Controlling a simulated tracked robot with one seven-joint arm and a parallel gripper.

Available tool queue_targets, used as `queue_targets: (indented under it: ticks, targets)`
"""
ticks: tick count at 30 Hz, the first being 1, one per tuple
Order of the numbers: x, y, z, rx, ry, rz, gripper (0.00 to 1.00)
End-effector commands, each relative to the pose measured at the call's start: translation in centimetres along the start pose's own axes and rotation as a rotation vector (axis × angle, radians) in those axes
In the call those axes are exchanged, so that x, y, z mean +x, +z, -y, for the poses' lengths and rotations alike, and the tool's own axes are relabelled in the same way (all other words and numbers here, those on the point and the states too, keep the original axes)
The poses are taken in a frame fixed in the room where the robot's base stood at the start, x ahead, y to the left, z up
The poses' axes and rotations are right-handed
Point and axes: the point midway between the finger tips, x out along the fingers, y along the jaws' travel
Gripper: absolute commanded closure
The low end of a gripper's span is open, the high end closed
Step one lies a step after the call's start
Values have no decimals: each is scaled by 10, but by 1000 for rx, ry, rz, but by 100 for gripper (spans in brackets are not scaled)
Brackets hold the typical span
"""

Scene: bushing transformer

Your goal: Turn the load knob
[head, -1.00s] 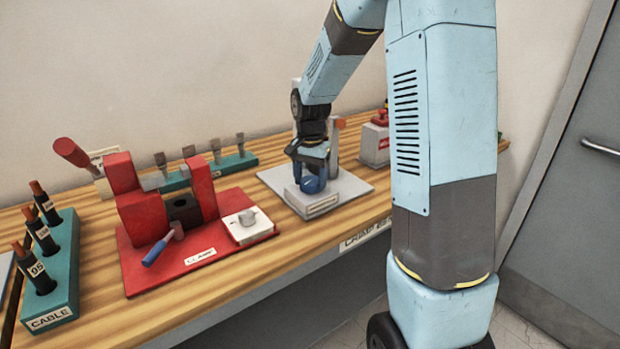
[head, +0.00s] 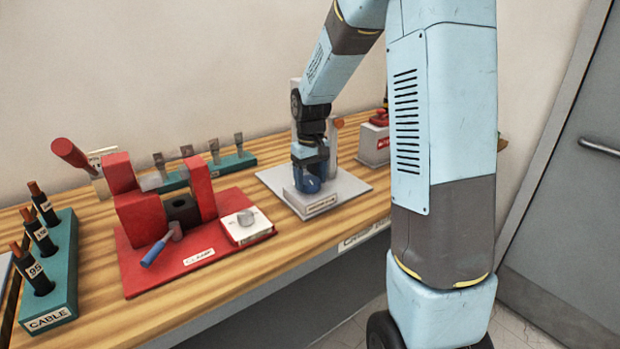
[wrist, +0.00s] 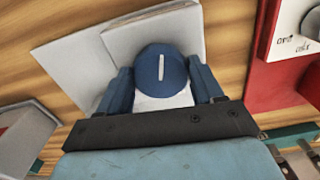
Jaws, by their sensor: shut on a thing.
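The load knob is a round dark blue knob with a white line on top, seen in the wrist view (wrist: 161,67). It sits on a grey block (head: 330,200) on a light grey base plate. My gripper (wrist: 163,82) is above it, with one blue finger on each side, shut on the knob. In the wrist view the white line points nearly straight along the picture's vertical. In the head view my gripper (head: 309,178) hides most of the knob.
A red clamp fixture (head: 160,215) with a blue-handled lever and a white dial box (head: 248,227) stands left. A teal cable rack (head: 52,280) is at far left. A grey box with a red top (head: 376,142) is right. A grey upright rises behind my gripper.

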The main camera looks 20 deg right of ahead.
Motion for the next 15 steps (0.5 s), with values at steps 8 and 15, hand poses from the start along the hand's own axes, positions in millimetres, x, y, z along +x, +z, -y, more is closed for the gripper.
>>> queue_targets:
  ticks: [8,15]
  targets:
    - [-2,-2,-1,-155,2,-6,64]
    - [-2,-2,-1,-215,2,-6,64]
